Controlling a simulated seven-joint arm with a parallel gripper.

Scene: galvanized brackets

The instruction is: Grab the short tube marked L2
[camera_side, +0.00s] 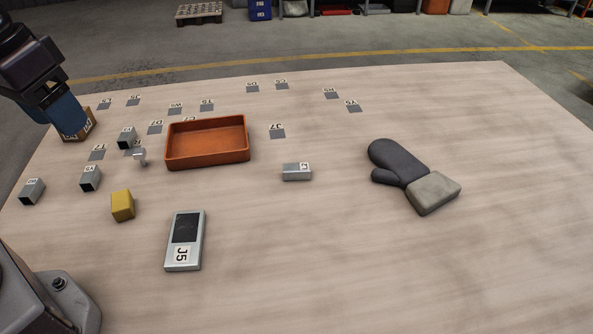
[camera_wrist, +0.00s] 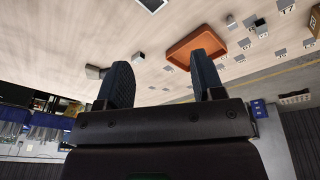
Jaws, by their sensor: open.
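Several short grey metal tubes lie on the table. In the side view, one (camera_side: 32,191) is at the far left, one (camera_side: 90,178) is right of it, and one (camera_side: 127,138) is farther back. Another grey piece (camera_side: 296,172) lies alone right of the tray; its small label may start with L. I cannot read L2 surely on any of them. My gripper (camera_side: 62,112) is above the table's left edge, apart from the tubes. In the wrist view my gripper (camera_wrist: 162,80) has its fingers spread with nothing between them.
An orange tray (camera_side: 168,156) stands mid-table. A cardboard box (camera_side: 88,124) is close by my gripper. Flat grey labelled plates line the back.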

